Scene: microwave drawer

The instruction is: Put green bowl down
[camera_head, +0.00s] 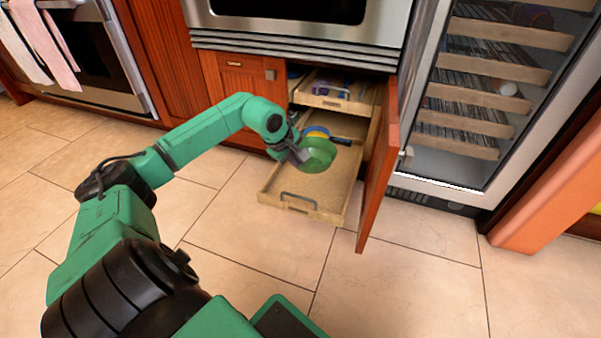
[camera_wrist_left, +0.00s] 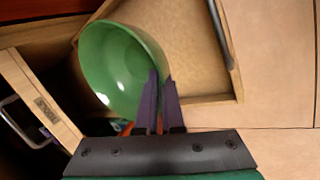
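The green bowl (camera_head: 319,154) is over the extended lower drawer (camera_head: 310,188), towards its back. Whether it touches the drawer floor cannot be told. My left gripper (camera_head: 300,154) is at the bowl's left rim. In the left wrist view the green bowl (camera_wrist_left: 112,68) is tilted, with its inside showing. The fingers of my left gripper (camera_wrist_left: 161,100) are close together on either side of its rim, shut on it. My right gripper is not in view.
A blue and yellow item (camera_head: 317,131) is in the drawer behind the bowl. A shorter upper drawer (camera_head: 335,102) holds packages. An open cabinet door (camera_head: 380,165) stands along the right side. The front of the lower drawer is bare.

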